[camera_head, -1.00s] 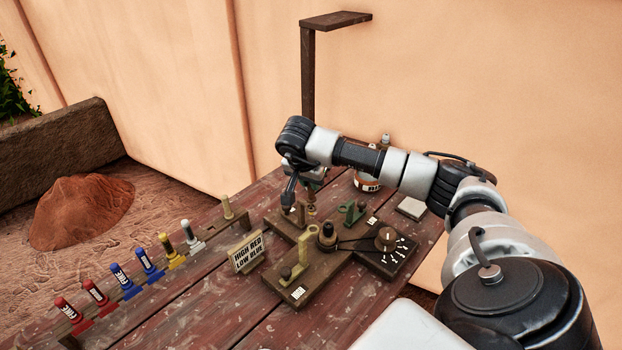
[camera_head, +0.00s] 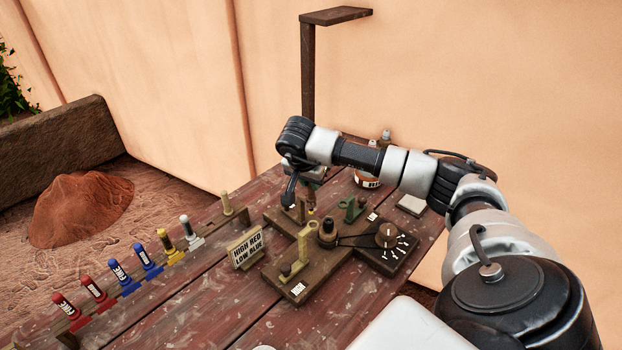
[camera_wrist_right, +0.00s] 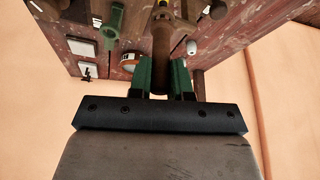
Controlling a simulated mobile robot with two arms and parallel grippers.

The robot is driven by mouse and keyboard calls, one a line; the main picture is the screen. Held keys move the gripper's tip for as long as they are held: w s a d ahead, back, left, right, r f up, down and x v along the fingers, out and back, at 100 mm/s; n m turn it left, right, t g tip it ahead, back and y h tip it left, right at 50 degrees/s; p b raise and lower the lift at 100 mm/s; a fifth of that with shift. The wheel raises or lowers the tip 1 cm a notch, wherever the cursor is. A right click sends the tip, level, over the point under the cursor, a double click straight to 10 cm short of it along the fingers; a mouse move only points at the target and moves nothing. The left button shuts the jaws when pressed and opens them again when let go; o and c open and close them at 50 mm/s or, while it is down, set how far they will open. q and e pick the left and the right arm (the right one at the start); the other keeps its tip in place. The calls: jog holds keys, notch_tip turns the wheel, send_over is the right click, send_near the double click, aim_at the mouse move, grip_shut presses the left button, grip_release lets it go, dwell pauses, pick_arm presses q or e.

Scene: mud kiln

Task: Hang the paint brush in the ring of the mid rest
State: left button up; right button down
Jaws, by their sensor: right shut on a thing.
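My right gripper (camera_wrist_right: 160,80) is shut on the paint brush (camera_wrist_right: 161,45), whose brown handle stands between its green fingers in the right wrist view. In the head view the wrist hangs over the back of the wooden fixture (camera_head: 325,262), and the brush's lower end (camera_head: 311,210) shows just below it. The fixture carries a pale olive rest (camera_head: 302,245) at the front and a green rest (camera_head: 350,211) at the back right. A further olive post (camera_head: 299,208) stands close beside the brush. I cannot tell whether the brush is inside a ring. My left gripper is not in view.
A rack of coloured tubes (camera_head: 120,275) runs along the table's left edge. A labelled jar (camera_head: 367,180) and a pale block (camera_head: 411,205) stand at the back. The front tabletop (camera_head: 225,315) is clear.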

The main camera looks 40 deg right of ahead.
jog(key=shift+f+b, duration=0.3)
jog(key=shift+f, duration=0.1)
dwell(0.3)
jog(key=shift+c, duration=2.4)
grip_release()
jog(key=shift+r, duration=0.1)
jog(key=shift+r+p, duration=2.7)
jog(key=shift+r, duration=1)
